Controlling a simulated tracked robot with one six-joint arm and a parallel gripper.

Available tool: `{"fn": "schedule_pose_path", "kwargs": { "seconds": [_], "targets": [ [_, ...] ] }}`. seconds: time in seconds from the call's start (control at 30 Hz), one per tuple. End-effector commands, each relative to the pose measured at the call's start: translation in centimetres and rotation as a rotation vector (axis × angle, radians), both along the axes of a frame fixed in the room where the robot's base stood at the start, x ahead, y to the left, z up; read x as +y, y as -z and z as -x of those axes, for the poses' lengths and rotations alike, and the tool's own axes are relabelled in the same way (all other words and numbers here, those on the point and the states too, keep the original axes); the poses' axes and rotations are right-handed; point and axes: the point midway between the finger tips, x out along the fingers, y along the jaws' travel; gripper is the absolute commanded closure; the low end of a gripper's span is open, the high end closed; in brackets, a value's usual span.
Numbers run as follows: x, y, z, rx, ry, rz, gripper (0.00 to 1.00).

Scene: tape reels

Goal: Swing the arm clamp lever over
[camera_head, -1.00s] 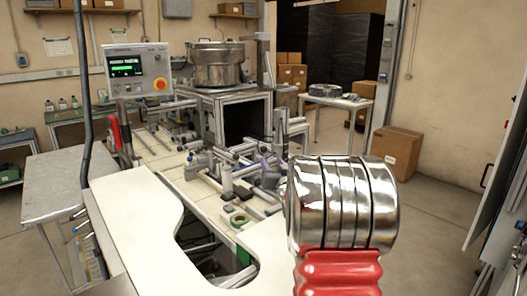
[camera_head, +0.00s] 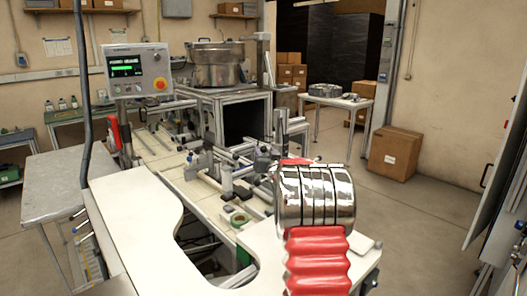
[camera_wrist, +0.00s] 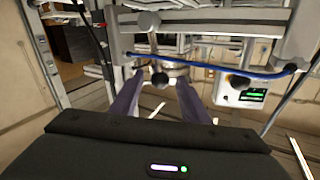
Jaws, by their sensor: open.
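In the wrist view my gripper (camera_wrist: 158,100) has its two purple-grey fingers apart, with nothing held between them. A short lever with a dark round knob (camera_wrist: 160,79) shows beyond and between the fingertips, below a grey metal bar. I cannot tell whether this is the arm clamp lever, or whether a finger touches it. A second dark knob (camera_wrist: 237,81) sits farther right. In the head view my chrome and red arm stands at the front right, and my gripper cannot be made out among the machine parts.
A blue hose (camera_wrist: 215,70) crosses the wrist view. The control box (camera_head: 139,70) with a green screen and a red handle (camera_head: 113,132) stand at the machine's left.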

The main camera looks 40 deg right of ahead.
Motion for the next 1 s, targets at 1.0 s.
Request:
{"fn": "schedule_pose_path", "kwargs": {
  "seconds": [1.0],
  "targets": [
    [-1.2, 0.0, -2.2, 0.0, 0.001, -0.001, 0.85]
  ]
}}
